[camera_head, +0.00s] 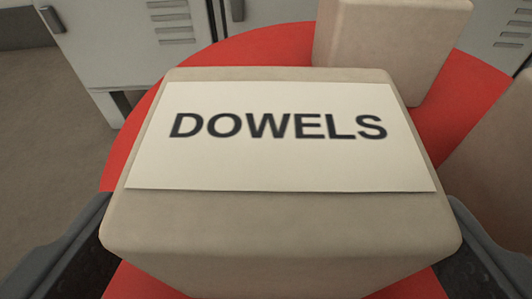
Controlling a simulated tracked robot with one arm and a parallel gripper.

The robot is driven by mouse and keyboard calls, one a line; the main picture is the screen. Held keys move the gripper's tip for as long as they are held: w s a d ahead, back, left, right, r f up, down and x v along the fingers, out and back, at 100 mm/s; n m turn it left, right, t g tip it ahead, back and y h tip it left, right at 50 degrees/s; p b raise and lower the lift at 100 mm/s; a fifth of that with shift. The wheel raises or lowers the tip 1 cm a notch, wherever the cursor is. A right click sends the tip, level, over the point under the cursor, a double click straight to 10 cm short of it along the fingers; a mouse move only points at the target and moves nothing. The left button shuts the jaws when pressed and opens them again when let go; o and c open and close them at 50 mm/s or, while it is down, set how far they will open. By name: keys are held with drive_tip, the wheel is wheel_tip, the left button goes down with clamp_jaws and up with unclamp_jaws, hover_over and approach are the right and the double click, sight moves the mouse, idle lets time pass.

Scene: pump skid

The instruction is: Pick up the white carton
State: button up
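A pale off-white carton (281,232) with rounded edges fills the middle of the view. A white label on its top reads DOWELS in dark letters. It stands on a round red surface (262,44). The fingers of my gripper (279,198) are spread wide, one on each side of the carton. The carton's lower sides hide part of the fingers. No clear gap shows between the fingers and the carton, but I cannot tell whether they press on it.
A similar beige box (392,45) stands behind the carton on the red surface. Another beige box (503,165) is close by at the right edge. Grey vented cabinets (130,45) stand beyond. Brown floor (45,130) is open at the left.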

drive_tip(key=shift+w+f, duration=0.2)
drive_tip(key=shift+w, duration=0.25)
drive_tip(key=shift+c, duration=0.3)
drive_tip(key=c, duration=1.2)
drive_tip(key=shift+o, duration=0.2)
drive_tip(key=shift+r, duration=0.15)
